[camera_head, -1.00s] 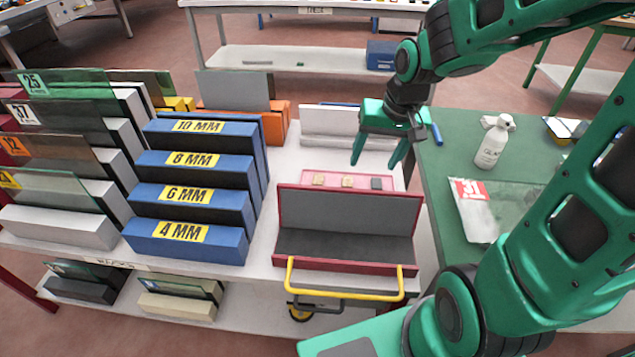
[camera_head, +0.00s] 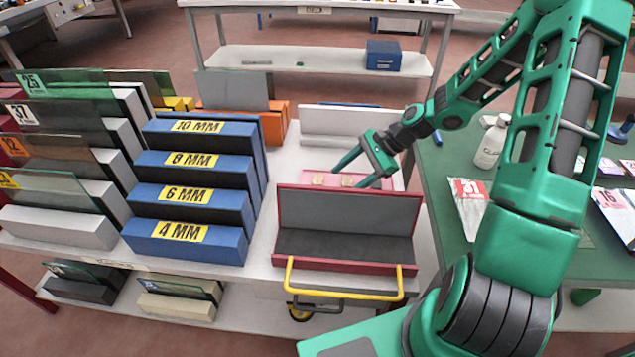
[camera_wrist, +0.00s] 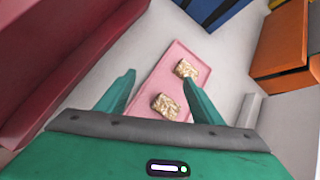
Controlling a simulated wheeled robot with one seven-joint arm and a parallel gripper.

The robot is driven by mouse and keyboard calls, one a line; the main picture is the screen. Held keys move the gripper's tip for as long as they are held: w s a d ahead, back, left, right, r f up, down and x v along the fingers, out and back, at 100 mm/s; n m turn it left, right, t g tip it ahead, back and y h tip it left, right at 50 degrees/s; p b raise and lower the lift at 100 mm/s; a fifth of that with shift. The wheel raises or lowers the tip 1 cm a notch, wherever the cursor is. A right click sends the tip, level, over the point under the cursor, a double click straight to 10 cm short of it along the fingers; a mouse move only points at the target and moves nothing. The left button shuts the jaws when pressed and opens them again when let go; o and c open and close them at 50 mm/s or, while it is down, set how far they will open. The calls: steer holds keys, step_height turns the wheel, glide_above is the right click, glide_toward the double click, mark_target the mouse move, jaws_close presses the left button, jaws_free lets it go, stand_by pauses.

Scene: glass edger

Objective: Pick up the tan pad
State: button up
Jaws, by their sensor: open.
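Two tan pads lie on a pink tray (camera_wrist: 150,90) on the white bench. In the head view one tan pad (camera_head: 318,179) is at the tray's left and the other tan pad (camera_head: 347,181) is nearer its middle. In the wrist view they show as a mottled pad (camera_wrist: 186,69) at the far end and another pad (camera_wrist: 164,105) nearer. My gripper (camera_head: 352,176) is open and empty, tilted over the tray. In the wrist view its fingers (camera_wrist: 158,88) stand apart on either side of the nearer pad. I cannot tell its exact height above the tray.
A red-framed grey rack (camera_head: 348,208) stands right in front of the tray. Blue stepped blocks (camera_head: 190,230) are to the left, a white block (camera_head: 335,125) and orange block (camera_head: 275,127) behind. A green table (camera_head: 450,150) with a bottle (camera_head: 489,145) is at right.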

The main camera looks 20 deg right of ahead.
mark_target(319, 179)
steer(key=w+m, duration=0.1)
steer(key=f+m+t+y, duration=0.1)
steer(key=w+d+m+y, duration=0.1)
steer(key=shift+w+f+m+t, duration=0.2)
steer(key=shift+w+m+t, duration=0.1)
steer(key=shift+w+m, duration=0.1)
steer(key=shift+w+d+m+t+y, duration=0.35)
steer(key=shift+w+m+t+y, duration=0.25)
steer(key=shift+m, duration=0.5)
steer(key=shift+w+a, duration=0.1)
steer(key=shift+w, duration=0.1)
steer(key=shift+a+r+x, duration=0.15)
steer(key=shift+x, duration=1.7)
steer(key=shift+a+r+x, duration=0.1)
steer(key=shift+r+x, duration=0.1)
steer(key=shift+x, duration=1.6)
steer(key=shift+s, duration=0.15)
steer(key=c, duration=1.1)
